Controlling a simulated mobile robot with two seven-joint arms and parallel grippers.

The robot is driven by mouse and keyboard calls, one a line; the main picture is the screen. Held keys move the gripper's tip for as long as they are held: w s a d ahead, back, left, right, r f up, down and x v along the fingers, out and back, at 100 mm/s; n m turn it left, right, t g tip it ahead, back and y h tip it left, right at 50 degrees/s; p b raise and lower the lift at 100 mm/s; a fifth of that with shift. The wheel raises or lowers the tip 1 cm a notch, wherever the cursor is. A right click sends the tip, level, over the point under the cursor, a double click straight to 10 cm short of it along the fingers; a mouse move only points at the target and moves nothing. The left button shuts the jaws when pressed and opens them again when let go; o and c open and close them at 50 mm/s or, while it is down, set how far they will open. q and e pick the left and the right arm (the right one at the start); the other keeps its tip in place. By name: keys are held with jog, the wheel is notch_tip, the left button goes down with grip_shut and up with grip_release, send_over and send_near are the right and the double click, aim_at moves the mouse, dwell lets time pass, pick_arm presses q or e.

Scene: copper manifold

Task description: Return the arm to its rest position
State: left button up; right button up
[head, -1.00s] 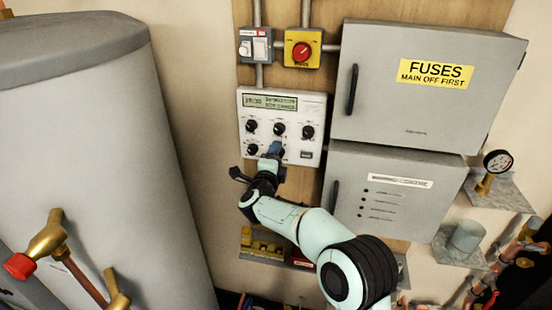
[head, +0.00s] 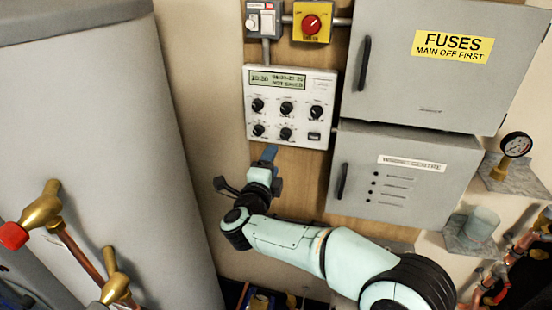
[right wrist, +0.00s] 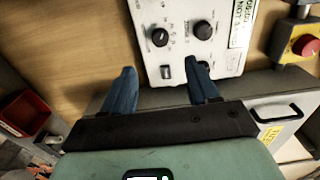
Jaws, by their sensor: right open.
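My right arm reaches up from the lower right in the head view. Its gripper (head: 268,155) is just below the white control panel (head: 290,104), apart from its lower edge. In the right wrist view the two blue fingers (right wrist: 163,90) are spread with nothing between them. The panel (right wrist: 184,55) shows beyond the fingertips, with black knobs and a small switch. The panel's display (head: 277,81) is lit and its lower line seems to read "NOT SAVED". My left gripper is not in view.
A fuse box (head: 400,85) and a wiring centre box (head: 400,180) hang right of the panel. A red rotary switch (head: 311,24) is above it. A large grey tank (head: 100,130) with brass valves stands at left. A pressure gauge (head: 516,145) and copper pipes are at right.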

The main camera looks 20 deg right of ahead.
jog(key=shift+s+a, duration=0.35)
jog(key=shift+s, duration=0.15)
notch_tip(320, 180, down, 17)
jog(key=w+a+n+y, duration=0.2)
jog(key=n+y, duration=0.2)
jog(key=n, duration=0.4)
jog(key=s+f+n+g+y, duration=0.2)
jog(key=s+f+n, duration=0.1)
jog(key=f, duration=0.7)
jog(key=s+f+n+g+y, duration=0.2)
jog(key=s+f+n+y, duration=0.15)
jog(key=f, duration=0.75)
jog(key=s+a+f+n+g+y, duration=0.1)
jog(key=s+f+n+g, duration=0.15)
jog(key=s+f, duration=0.5)
jog(key=s+a+f+n+g+y, duration=0.1)
jog(key=s+a+f+g, duration=0.15)
jog(key=s+f, duration=0.55)
jog(key=s+a+f+n+g+y, duration=0.1)
jog(key=s+f+g, duration=0.1)
jog(key=s, duration=0.7)
jog(key=s+a+f+n+g+y, duration=0.1)
jog(key=s+g, duration=0.3)
jog(key=s, duration=0.6)
jog(key=shift+s+a+f+n+y, duration=0.2)
jog(key=shift+a+f+n+y, duration=0.25)
jog(key=shift+a+n, duration=0.2)
